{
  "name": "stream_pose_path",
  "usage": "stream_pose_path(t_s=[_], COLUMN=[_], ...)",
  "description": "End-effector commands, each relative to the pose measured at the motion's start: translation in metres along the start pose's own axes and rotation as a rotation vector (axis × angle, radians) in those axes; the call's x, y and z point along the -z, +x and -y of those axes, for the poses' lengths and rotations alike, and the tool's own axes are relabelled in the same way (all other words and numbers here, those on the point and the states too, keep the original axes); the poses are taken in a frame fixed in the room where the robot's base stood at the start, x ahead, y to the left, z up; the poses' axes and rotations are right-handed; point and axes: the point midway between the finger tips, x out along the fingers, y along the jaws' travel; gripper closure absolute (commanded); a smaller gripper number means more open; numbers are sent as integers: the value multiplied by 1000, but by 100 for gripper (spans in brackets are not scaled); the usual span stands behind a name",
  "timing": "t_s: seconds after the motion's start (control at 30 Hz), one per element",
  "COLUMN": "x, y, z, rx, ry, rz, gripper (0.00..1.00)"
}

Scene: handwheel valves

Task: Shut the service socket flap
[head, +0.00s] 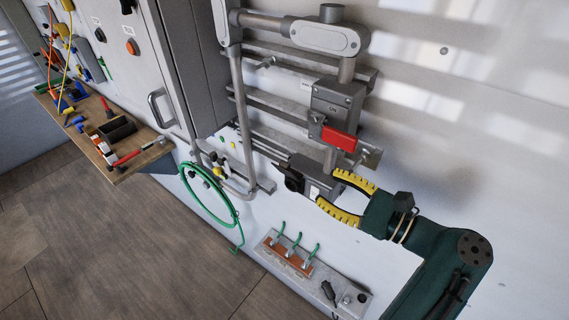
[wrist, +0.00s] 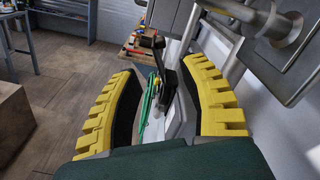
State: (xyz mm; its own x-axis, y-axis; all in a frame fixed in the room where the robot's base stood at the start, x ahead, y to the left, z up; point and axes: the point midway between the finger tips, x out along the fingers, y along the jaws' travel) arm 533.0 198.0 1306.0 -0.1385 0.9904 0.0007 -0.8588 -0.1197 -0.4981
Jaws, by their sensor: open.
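The service socket (head: 312,188) is a grey box low on the wall rails, below a grey switch box with a red handle. Its dark flap (head: 292,179) appears to stand open on the box's left side. In the wrist view a dark plate, likely the flap (wrist: 168,88), shows between the fingers, farther off. My gripper (head: 329,188) has yellow toothed fingers and is open, just right of the socket. In the wrist view my gripper (wrist: 160,68) has its fingers wide apart with nothing clamped. Contact with the socket cannot be told.
The switch box's red handle (head: 339,138) and pipes stand above my gripper. A green hose (head: 208,195) hangs at left. A strip with green-looped parts (head: 290,252) is below. A wooden shelf (head: 118,165) holds tools. The wall at right is clear.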

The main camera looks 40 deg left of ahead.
Motion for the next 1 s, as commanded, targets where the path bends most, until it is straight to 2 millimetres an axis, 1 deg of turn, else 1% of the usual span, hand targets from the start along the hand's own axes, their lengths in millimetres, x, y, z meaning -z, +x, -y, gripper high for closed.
stream_pose_path(t_s=[0.03, 0.2, 0.3, 0.43, 0.5, 0.6, 0.87, 1.0], x=[-2, -2, -1, -1, 0, 0, 0, 1], y=[14, 56, 79, 102, 110, 116, 116, 116], z=[0, 0, 0, 0, 0, 0, 0, 0], rx=[-4, -3, -2, -2, 1, 0, 1, 1], ry=[-1, -1, -1, -2, -1, -2, -2, -2], rz=[2, 2, 1, 0, -1, -1, -2, -2], gripper=[56, 56, 56, 56, 56, 56, 57, 84])
